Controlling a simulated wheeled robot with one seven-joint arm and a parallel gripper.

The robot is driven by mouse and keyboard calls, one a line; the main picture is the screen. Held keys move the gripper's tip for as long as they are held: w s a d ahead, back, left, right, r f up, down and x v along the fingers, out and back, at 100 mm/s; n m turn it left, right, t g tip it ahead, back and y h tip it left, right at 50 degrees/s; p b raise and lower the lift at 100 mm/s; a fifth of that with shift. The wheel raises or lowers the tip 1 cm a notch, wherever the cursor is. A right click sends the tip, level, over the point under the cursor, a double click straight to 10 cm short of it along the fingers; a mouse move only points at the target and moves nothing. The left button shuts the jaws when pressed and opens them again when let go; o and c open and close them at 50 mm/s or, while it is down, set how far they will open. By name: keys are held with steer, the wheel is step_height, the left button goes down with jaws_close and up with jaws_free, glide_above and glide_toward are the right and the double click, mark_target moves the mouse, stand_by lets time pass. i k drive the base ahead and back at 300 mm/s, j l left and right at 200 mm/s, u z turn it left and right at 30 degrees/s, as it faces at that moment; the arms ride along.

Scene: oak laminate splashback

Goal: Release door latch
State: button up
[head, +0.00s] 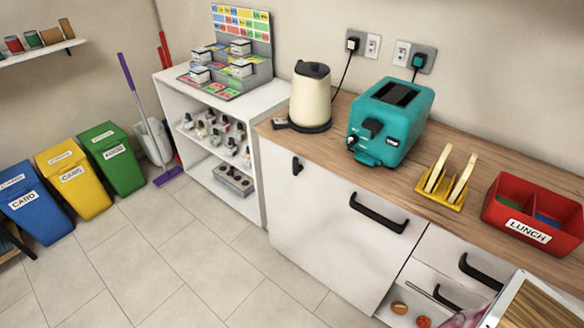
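A white cabinet door (330,218) is under the worktop, left of the drawers. A small black latch (297,166) sits near its upper left corner. A long black bar handle (379,212) is fixed near its upper right. The door looks shut, but I cannot tell whether the latch is engaged. My gripper is not in view.
The wooden worktop (326,142) carries a cream kettle (311,98), teal toaster (391,122), yellow toast rack (443,194) and red lunch box (530,216). Objects show low at the right, by the drawers (457,256). Tiled floor (180,265) before the door is clear.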

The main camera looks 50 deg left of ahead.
mark_target(297, 169)
steer(key=u, duration=2.25)
